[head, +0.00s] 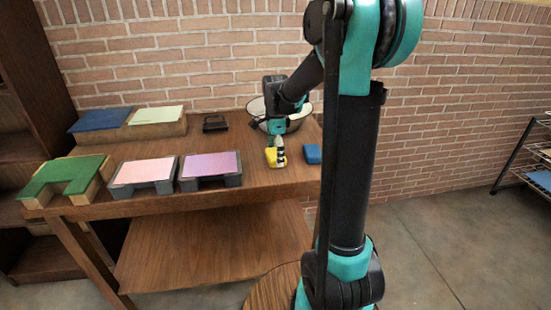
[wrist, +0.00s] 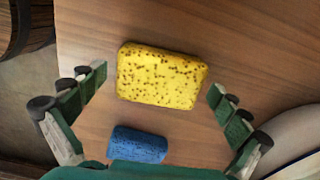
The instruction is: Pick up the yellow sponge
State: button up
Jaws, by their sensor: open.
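The yellow sponge (wrist: 161,77) lies flat on the wooden table, a speckled block, between and a little beyond my open fingertips in the wrist view. In the head view the yellow sponge (head: 271,154) shows near the table's right end, partly hidden by my gripper (head: 279,152), which is over it. My gripper (wrist: 157,80) is open and empty in the wrist view, with one finger to each side of the sponge and gaps on both sides.
A blue sponge (wrist: 138,144) lies close to the yellow one. A white bowl (head: 297,121) stands behind my gripper. Pink (head: 146,171) and purple (head: 210,165) topped stands and a green U-shaped one (head: 66,178) are to the left. A black item (head: 215,124) lies at the back.

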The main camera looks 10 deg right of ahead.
jog(key=c, duration=0.8)
jog(key=shift+r, duration=0.1)
notch_tip(320, 180, up, 20)
jog(key=shift+f, duration=0.1)
jog(key=shift+o, duration=0.9)
jog(key=c, duration=0.4)
